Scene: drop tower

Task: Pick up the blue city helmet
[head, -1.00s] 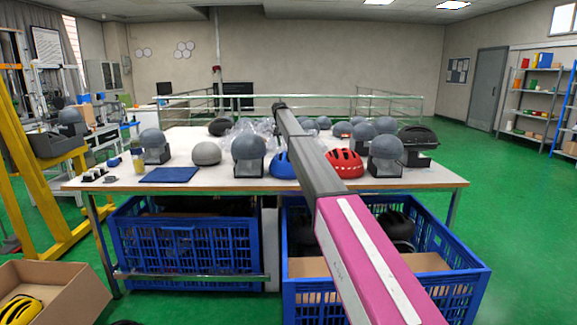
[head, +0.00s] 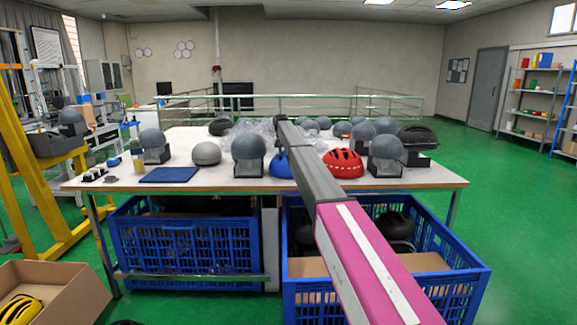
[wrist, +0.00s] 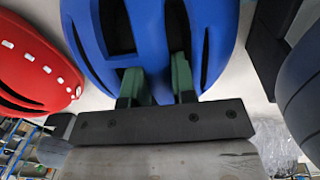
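The blue city helmet (head: 281,167) sits on the table's front half, partly hidden behind my arm in the head view. In the wrist view the blue helmet (wrist: 150,30) fills the upper middle, with dark vents in its shell. My gripper (wrist: 158,82) is right at the helmet, its two greenish fingers apart with blue shell showing between and beyond them. I cannot tell whether the fingers touch the shell. My gripper's fingers are hidden in the head view.
A red helmet (head: 343,162) stands to the right of the blue one, and a grey headform (head: 249,150) to its left; the red helmet (wrist: 35,65) also shows in the wrist view. Blue crates (head: 190,240) are under the white table (head: 225,180). Clear plastic wrap lies behind.

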